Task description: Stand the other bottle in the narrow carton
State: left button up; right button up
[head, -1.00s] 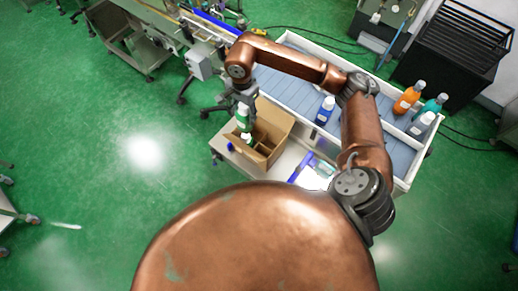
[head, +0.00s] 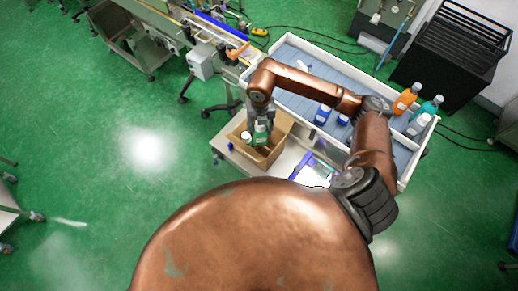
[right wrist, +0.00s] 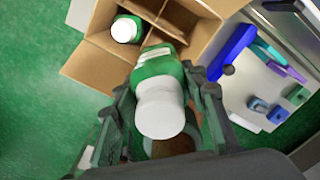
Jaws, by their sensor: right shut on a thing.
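The open brown carton (head: 277,151) stands on the near end of the bench. Its divider and several compartments show in the right wrist view (right wrist: 186,17). A green bottle with a white cap (right wrist: 127,28) stands in one compartment; its cap also shows in the head view (head: 246,136). My right gripper (head: 261,124) is shut on another white-capped green bottle (right wrist: 160,108), held cap toward the wrist camera, over the carton beside the standing bottle. The held bottle's base is hidden, so I cannot tell how far it is inside. My left gripper is not in view.
Blue bottles (head: 322,115) stand in the blue-grey tray (head: 290,103) behind the carton. Orange (head: 405,99), teal (head: 430,106) and grey (head: 417,125) bottles stand at its right end. Blue items lie on the bench (right wrist: 238,52) right of the carton.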

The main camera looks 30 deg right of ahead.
aim_at(262, 145)
jog(key=m, duration=0.2)
jog(key=s+m, duration=0.1)
jog(key=m, duration=0.1)
jog(key=shift+d+f, duration=0.25)
jog(key=shift+f, duration=0.25)
jog(key=shift+m, duration=0.3)
notch_tip(262, 145, down, 9)
jog(key=shift+f+p, duration=0.2)
jog(key=shift+p, duration=0.45)
jog(key=shift+f, duration=0.15)
jog(key=shift+f, duration=0.1)
jog(key=shift+f+b, duration=0.35)
jog(key=shift+f, duration=0.15)
jog(key=o, duration=1.2)
jog(key=shift+c, duration=0.2)
